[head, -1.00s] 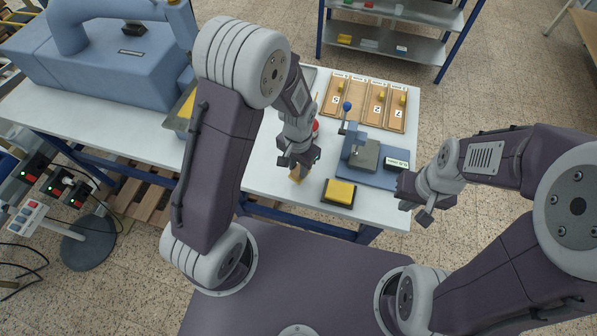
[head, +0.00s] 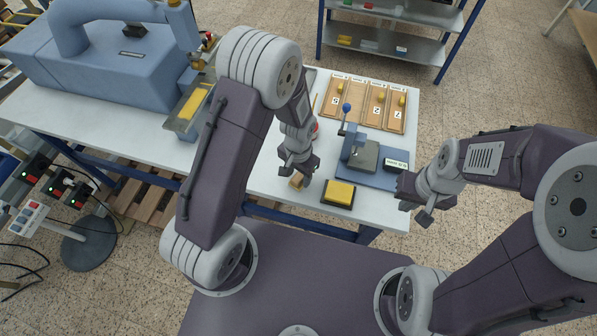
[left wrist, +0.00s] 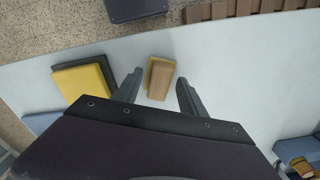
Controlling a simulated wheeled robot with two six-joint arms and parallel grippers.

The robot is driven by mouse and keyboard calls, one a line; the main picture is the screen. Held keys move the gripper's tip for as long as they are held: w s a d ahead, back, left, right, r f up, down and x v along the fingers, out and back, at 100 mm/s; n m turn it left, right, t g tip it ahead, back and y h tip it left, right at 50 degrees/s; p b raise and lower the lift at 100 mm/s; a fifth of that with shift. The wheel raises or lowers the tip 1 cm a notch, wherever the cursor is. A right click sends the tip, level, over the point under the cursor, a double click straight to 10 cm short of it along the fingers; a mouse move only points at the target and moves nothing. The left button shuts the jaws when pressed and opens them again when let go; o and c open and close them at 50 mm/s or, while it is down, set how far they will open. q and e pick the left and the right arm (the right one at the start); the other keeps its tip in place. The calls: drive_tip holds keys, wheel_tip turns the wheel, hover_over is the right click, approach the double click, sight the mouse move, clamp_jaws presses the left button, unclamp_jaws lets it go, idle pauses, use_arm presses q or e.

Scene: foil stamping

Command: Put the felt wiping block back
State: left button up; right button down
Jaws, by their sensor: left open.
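The felt wiping block, a small tan block with a yellow layer, shows in the left wrist view (left wrist: 162,80) on the white tabletop. In the head view the block (head: 297,183) is near the table's front edge, partly hidden by my left gripper. My left gripper (head: 300,171) is just above it. In the left wrist view its two fingers (left wrist: 160,88) are spread, one on each side of the block, with gaps visible. My right gripper (head: 424,206) is off the table's right side, apart from the block; its jaw opening is unclear.
A yellow pad in a dark tray (head: 339,193) lies just right of the block. A blue fixture with a ball-ended lever (head: 365,155) and wooden trays (head: 345,100) stand behind. A big blue press (head: 110,60) fills the left end. Bare tabletop lies left of the block.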

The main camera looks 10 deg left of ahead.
sight(298, 177)
use_arm(q)
wheel_tip(298, 177, up, 12)
drive_tip(key=b, duration=0.1)
drive_tip(key=s+a+n+t, duration=0.1)
drive_tip(key=s+a+n, duration=0.4)
drive_tip(key=s+a, duration=0.3)
drive_tip(key=f+b, duration=0.2)
drive_tip(key=d+f+b, duration=0.1)
drive_tip(key=f+b, duration=0.1)
drive_tip(key=shift+f+b, duration=0.25)
drive_tip(key=shift+b, duration=0.1)
idle(0.6)
